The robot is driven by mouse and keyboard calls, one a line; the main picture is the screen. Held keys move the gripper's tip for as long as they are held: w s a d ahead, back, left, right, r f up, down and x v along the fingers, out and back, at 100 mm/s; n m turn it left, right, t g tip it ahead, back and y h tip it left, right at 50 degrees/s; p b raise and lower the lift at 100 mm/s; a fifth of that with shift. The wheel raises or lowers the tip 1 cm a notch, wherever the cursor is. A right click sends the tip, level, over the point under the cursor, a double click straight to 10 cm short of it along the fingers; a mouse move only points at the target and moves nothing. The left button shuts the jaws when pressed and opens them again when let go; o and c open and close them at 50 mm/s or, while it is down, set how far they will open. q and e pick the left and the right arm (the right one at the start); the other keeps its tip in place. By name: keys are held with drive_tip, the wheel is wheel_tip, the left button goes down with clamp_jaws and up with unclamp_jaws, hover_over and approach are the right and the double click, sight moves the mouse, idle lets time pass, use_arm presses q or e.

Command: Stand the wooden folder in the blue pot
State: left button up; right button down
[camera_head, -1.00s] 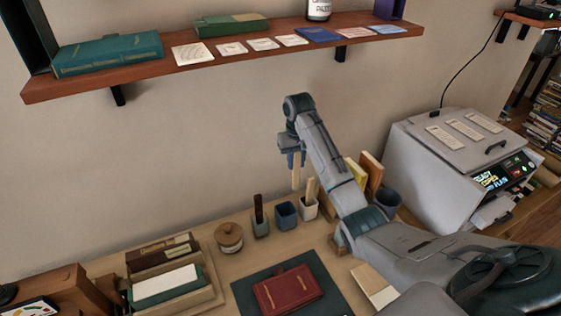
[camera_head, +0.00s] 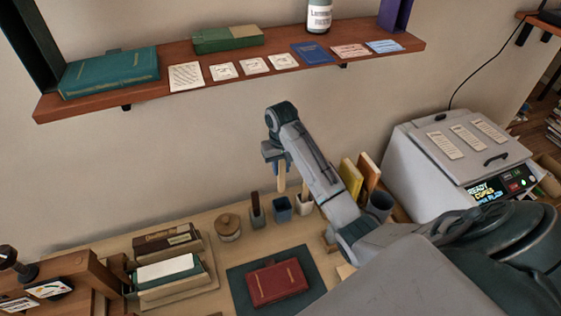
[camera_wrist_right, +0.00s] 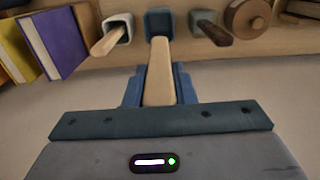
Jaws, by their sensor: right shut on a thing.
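The wooden folder (camera_head: 282,180) is a flat pale stick. My right gripper (camera_head: 279,165) is shut on its upper end and holds it hanging upright. The blue pot (camera_head: 282,210) stands on the desk, right below the folder in the head view. In the right wrist view the folder (camera_wrist_right: 159,80) runs from between the fingers toward the blue pot (camera_wrist_right: 158,22), and its far end overlaps the pot's opening. My left gripper is not in view.
A grey-green pot (camera_head: 257,217) with a dark stick stands to the left, a white pot (camera_head: 304,205) with a pale stick to the right. A round wooden jar (camera_head: 228,227) and a red book (camera_head: 277,282) are nearby. The shelf (camera_head: 230,68) is above.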

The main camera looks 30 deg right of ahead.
sight(282, 189)
drive_tip(key=shift+d+f, duration=0.15)
drive_tip(key=shift+f, duration=0.3)
drive_tip(key=shift+s+f, duration=0.1)
drive_tip(key=shift+f, duration=2.2)
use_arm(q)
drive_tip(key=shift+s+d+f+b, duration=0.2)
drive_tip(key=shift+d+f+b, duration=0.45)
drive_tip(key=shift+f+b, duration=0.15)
use_arm(e)
drive_tip(key=shift+f, duration=3.1)
